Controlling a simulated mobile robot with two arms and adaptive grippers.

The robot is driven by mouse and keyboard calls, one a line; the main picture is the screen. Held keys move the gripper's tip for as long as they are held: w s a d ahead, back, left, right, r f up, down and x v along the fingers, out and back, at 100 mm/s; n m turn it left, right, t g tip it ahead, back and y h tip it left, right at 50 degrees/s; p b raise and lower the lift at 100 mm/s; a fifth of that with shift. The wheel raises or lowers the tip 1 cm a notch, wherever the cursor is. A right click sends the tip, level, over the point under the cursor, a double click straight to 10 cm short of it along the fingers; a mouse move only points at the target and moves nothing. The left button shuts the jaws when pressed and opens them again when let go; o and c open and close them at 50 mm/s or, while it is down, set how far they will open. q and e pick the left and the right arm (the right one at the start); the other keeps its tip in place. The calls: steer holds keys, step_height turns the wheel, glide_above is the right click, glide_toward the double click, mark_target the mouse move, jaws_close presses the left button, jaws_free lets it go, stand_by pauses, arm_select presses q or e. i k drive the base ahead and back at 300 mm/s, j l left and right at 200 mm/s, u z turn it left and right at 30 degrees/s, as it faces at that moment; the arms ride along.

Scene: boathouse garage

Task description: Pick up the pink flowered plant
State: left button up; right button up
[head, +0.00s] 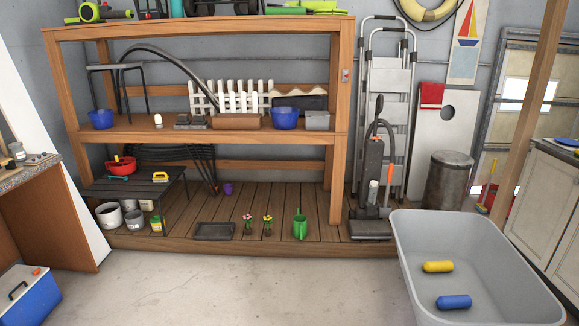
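Two small flowering plants stand side by side on the low wooden deck under the shelf unit, near the deck's front edge. The left plant (247,224) has a pinkish bloom on a green stem. The right plant (267,225) has a bloom that looks yellow with some pink or red. Both are small in the head view, so the exact petal colours are hard to tell. Neither of my grippers is in view.
A dark tray (213,231) lies left of the plants and a green watering can (300,225) stands to their right. A vacuum cleaner (373,185) stands farther right. A large grey tub (490,235) holds yellow and blue capsule-shaped objects. The concrete floor (250,285) before the deck is clear.

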mark_target(247, 218)
steer(key=i, duration=2.05)
